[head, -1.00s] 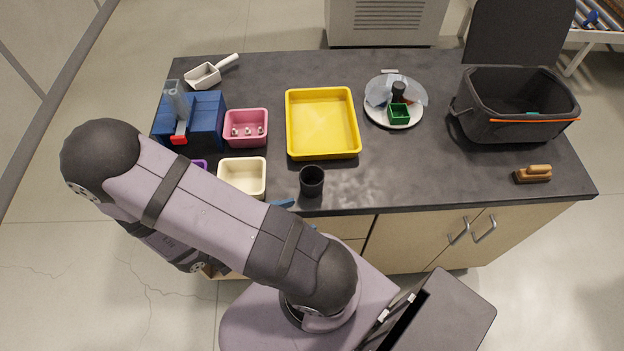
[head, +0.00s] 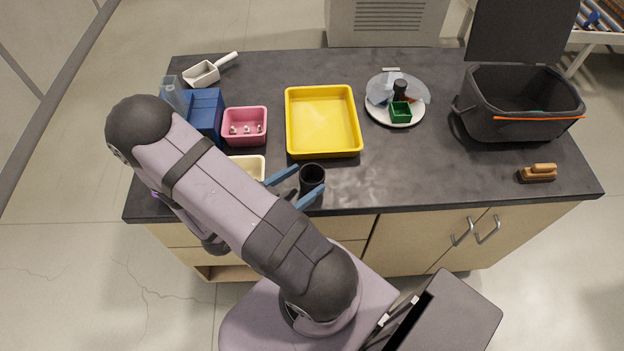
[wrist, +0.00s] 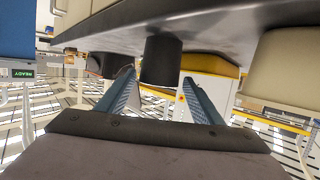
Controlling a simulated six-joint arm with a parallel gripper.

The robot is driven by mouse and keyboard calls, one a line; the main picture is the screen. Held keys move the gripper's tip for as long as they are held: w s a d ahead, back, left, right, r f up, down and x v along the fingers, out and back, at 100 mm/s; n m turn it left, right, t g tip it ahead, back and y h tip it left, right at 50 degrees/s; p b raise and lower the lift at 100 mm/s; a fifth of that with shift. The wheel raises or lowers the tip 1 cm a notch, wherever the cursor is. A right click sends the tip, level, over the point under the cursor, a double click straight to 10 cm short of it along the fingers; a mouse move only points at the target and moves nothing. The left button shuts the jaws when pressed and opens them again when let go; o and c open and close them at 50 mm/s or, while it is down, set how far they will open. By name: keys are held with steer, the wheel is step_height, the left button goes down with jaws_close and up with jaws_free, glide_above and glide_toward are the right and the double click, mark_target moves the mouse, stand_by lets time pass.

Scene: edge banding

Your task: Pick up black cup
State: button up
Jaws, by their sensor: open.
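The black cup (head: 312,178) stands upright near the front edge of the dark worktop, just in front of the yellow tray. My gripper (head: 310,177) is open, with one blue finger on each side of the cup. In the wrist view my gripper (wrist: 158,78) shows its two fingers spread, and the black cup (wrist: 162,60) sits in the gap between their tips. I cannot tell whether either finger touches it. My arm hides part of the worktop's left front.
A yellow tray (head: 322,122) lies just behind the cup. A cream bin (head: 249,166) and a pink bin (head: 245,127) are to its left. A white plate (head: 412,119) and a black basket (head: 520,125) are further right. The worktop (head: 430,170) right of the cup is clear.

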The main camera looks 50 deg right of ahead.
mark_target(319, 170)
steer(key=shift+x, duration=1.25)
steer(key=shift+r+p+x, duration=0.1)
steer(key=shift+p+x, duration=0.45)
steer(key=shift+x, duration=0.35)
steer(key=shift+r+p+x, duration=0.15)
steer(key=shift+p+x, duration=0.35)
steer(key=shift+x, duration=1.25)
steer(key=shift+f, duration=0.1)
steer(key=c, duration=0.8)
